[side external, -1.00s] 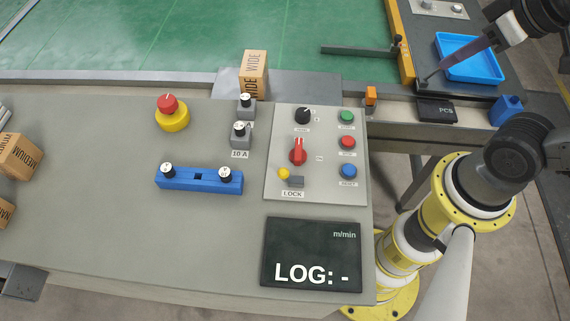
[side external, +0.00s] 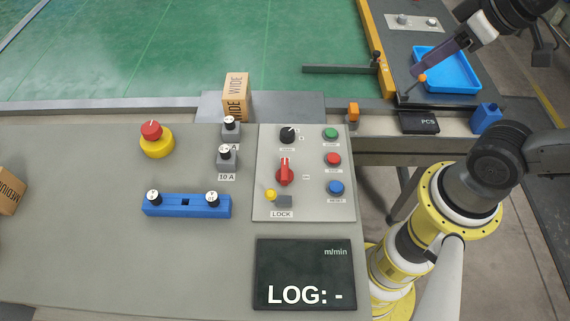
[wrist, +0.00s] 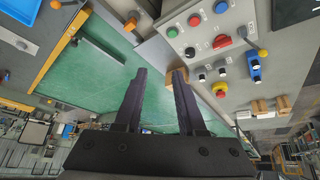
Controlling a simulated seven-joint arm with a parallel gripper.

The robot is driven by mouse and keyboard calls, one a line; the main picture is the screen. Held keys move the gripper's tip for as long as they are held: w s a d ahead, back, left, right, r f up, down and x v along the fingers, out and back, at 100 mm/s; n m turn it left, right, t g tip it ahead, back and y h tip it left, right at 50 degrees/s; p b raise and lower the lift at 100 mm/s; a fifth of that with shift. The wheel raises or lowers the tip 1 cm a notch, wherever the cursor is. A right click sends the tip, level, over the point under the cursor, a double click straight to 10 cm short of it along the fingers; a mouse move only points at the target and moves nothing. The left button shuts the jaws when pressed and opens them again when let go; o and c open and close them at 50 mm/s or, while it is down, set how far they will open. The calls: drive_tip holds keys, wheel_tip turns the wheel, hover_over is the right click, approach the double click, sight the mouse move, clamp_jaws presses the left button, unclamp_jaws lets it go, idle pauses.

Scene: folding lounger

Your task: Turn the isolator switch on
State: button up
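The isolator switch (side external: 285,171) is a red rotary handle on the grey control panel, its white-marked end pointing up in the side view. It also shows in the wrist view (wrist: 222,41). A yellow lock piece (side external: 270,195) with a grey block sits just below it, above a LOCK label. My gripper (wrist: 160,72) is open and empty, with a clear gap between its dark fingers. In the side view it hangs at the upper right, near the blue tray and well apart from the switch.
The panel also holds a black selector (side external: 287,135) and green, red and blue buttons (side external: 334,160). An emergency stop (side external: 157,140), a blue block with two knobs (side external: 186,206), a WIDE carton (side external: 236,96) and a display (side external: 305,275) stand around it.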

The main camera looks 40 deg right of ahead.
drive_tip(key=o, duration=0.7)
drive_tip(key=w+a, duration=0.1)
drive_tip(key=w, duration=0.1)
drive_tip(key=w+a+r+n, duration=0.1)
drive_tip(key=w, duration=0.1)
drive_tip(key=w+a+n+g, duration=0.1)
drive_tip(key=w, duration=0.1)
drive_tip(key=shift+w+a+r+y, duration=0.15)
drive_tip(key=shift+w+y, duration=0.05)
drive_tip(key=shift+y, duration=0.1)
drive_tip(key=shift+o, duration=0.9)
drive_tip(key=w+a+n, duration=0.1)
drive_tip(key=w+a, duration=0.1)
drive_tip(key=w+a+f+n+g, duration=0.1)
drive_tip(key=w+a, duration=0.1)
drive_tip(key=shift+f+g, duration=0.1)
drive_tip(key=shift+g, duration=0.2)
drive_tip(key=n+g, duration=0.3)
drive_tip(key=n, duration=0.1)
hover_over(285, 169)
wheel_tip(285, 169, down, 10)
wheel_tip(285, 169, down, 14)
drive_tip(key=shift+r, duration=0.1)
drive_tip(key=c, duration=1.3)
